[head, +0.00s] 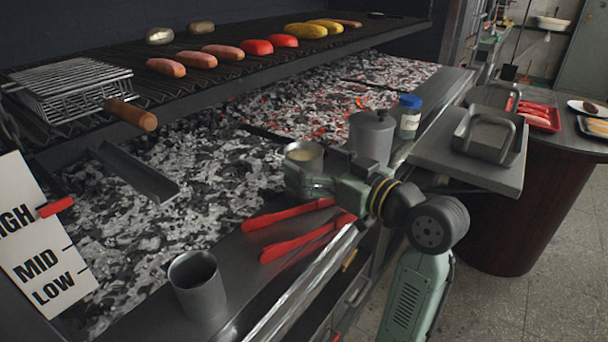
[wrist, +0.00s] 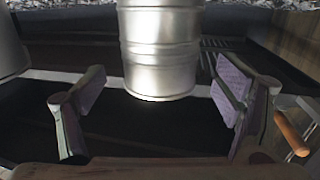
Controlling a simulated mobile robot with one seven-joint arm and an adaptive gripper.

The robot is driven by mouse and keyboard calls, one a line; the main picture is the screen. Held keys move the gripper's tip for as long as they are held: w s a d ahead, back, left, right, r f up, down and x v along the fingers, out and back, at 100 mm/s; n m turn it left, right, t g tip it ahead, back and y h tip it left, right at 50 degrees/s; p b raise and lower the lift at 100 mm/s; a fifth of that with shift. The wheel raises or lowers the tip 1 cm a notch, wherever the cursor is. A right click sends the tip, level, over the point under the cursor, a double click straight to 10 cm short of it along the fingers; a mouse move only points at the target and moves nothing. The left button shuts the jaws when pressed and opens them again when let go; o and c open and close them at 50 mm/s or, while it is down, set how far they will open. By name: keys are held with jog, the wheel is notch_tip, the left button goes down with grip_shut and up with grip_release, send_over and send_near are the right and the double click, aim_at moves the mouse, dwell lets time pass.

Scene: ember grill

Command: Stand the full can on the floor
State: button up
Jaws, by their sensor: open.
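A metal can (head: 303,160) with pale contents up near its rim stands on the grill's front ledge in the head view. My gripper (head: 312,182) is right at it, partly covering its lower part. In the wrist view a ribbed metal can (wrist: 160,52) shows between the two spread fingers of my gripper (wrist: 157,95), with a gap on each side. The fingers are open and not closed on it. A second metal can (head: 197,284), open-topped and dark inside, stands on the ledge nearer the front.
Red-handled tongs (head: 290,243) lie on the ledge between the cans. A lidded metal pot (head: 371,140) and a blue-capped jar (head: 410,117) stand close behind my gripper. Bare floor (head: 490,310) shows at the lower right.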

aim_at(292, 151)
jog(key=x, duration=0.3)
jog(key=shift+w+a+r, duration=0.1)
grip_shut()
dwell(1.1)
